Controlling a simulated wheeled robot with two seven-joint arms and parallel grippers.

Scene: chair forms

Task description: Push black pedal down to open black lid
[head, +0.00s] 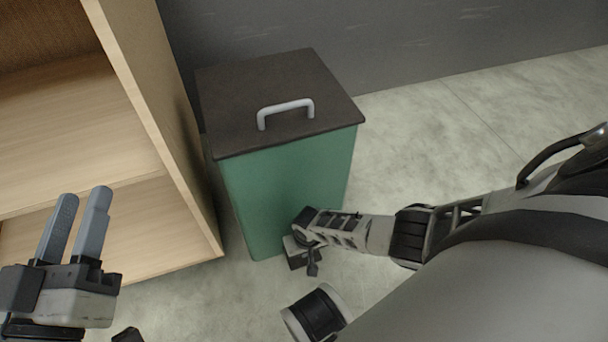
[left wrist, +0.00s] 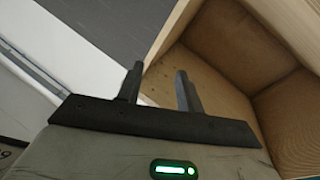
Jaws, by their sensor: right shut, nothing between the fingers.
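The green bin (head: 285,185) stands on the floor with its black lid (head: 245,90) lying flat and shut on top. A light grey handle (head: 286,106) is fixed on the lid. My right gripper (head: 303,262) is low at the bin's front base, pointing down and shut with nothing held. The black pedal cannot be made out clearly; my right gripper and wrist cover that spot, and I cannot tell whether they touch it. My left gripper (head: 78,225) is open and empty in front of the shelf, away from the bin; its fingers also show in the left wrist view (left wrist: 160,85).
A wooden shelf unit (head: 160,120) stands close to the bin's left side. A dark grey wall (head: 400,40) is behind. Pale floor (head: 430,130) is clear to the right of the bin. The left wrist view shows the shelf's inside (left wrist: 225,60).

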